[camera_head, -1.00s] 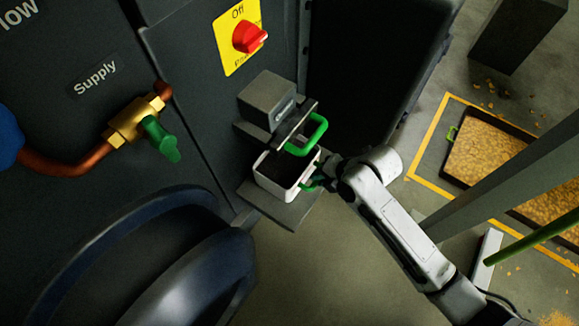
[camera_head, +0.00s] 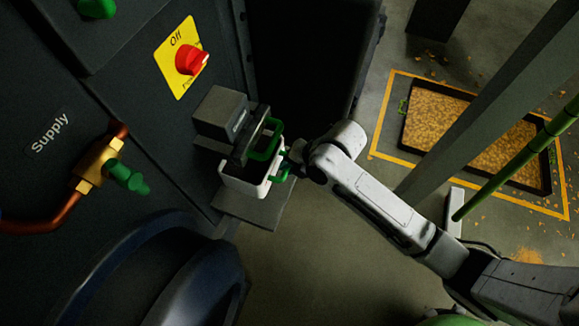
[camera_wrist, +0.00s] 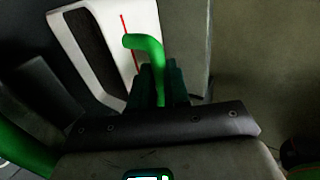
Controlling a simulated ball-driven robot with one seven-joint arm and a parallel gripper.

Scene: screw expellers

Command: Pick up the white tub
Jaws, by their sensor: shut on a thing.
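The white tub (camera_head: 238,186) is below the grey discharge box, close above or on the grey ledge; I cannot tell whether they touch. Its white rim shows on both sides of a dark flap with a green handle (camera_head: 268,142), which partly hides the tub's inside. My gripper (camera_head: 287,171) is at the tub's right side, shut on the tub's green handle (camera_head: 278,178). In the wrist view the dark fingers (camera_wrist: 159,84) clasp the green handle (camera_wrist: 148,44). The tub's white wall (camera_wrist: 138,28) with a red line is behind it.
The grey box (camera_head: 220,112) and ledge (camera_head: 262,208) stick out from the dark machine. A red switch (camera_head: 190,61) and a brass valve (camera_head: 92,168) are on its front. A grey post (camera_head: 480,105) and a tray of yellow flakes (camera_head: 435,118) are at right.

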